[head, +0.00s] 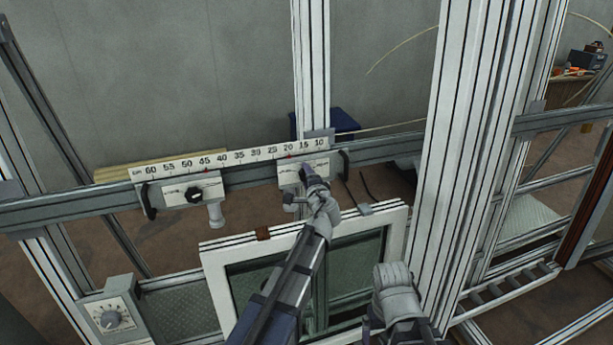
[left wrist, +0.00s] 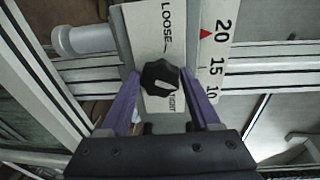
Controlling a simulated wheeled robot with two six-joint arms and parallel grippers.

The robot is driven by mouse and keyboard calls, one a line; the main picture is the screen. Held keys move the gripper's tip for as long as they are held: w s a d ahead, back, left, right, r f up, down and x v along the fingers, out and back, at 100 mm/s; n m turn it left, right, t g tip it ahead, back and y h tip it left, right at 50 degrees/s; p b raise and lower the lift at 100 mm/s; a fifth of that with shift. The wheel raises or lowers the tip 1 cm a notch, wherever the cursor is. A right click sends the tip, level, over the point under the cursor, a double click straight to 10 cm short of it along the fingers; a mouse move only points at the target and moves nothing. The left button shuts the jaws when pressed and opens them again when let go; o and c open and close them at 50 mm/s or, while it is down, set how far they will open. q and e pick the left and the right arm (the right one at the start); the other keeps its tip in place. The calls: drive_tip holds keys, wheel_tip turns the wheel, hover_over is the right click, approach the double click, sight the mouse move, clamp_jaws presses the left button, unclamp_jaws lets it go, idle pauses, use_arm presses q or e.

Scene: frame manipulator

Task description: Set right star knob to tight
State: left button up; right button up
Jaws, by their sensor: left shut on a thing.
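The right star knob (left wrist: 160,77) is black and lobed, with a pale mark on its face. It sits on a pale plate (left wrist: 143,32) printed LOOSE at one end and TIGHT at the other. In the left wrist view the purple fingers of my left gripper (left wrist: 161,80) are shut on the knob's sides. In the head view my left gripper (head: 309,178) is at the right plate (head: 320,165) and hides this knob. I cannot tell the mark's exact direction. My right gripper (head: 368,322) is low in the head view, its jaws mostly hidden.
A scale (head: 255,156) runs along the rail. A left plate (head: 173,190) with another black knob (head: 194,195) sits near 45. A white window frame (head: 222,290) stands below the rail. A tall aluminium post (head: 455,150) rises right of my left gripper. A dial box (head: 112,312) is lower left.

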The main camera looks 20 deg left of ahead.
use_arm(q)
drive_tip(key=shift+d+r+m+g+y+p, duration=0.1)
drive_tip(key=shift+m+g+y+p, duration=0.2)
drive_tip(key=shift+m, duration=1.95)
drive_tip(key=shift+d+m+g+y+p, duration=0.1)
drive_tip(key=shift+m+g+y+p, duration=0.25)
drive_tip(key=shift+m, duration=1.9)
drive_tip(key=o, duration=1.4)
drive_tip(key=shift+w, duration=0.1)
drive_tip(key=shift+c, duration=0.2)
drive_tip(key=p+v, duration=0.1)
drive_tip(key=v, duration=0.7)
drive_tip(key=shift+p, duration=0.3)
drive_tip(key=shift+w+a, duration=0.15)
drive_tip(key=shift+a, duration=0.05)
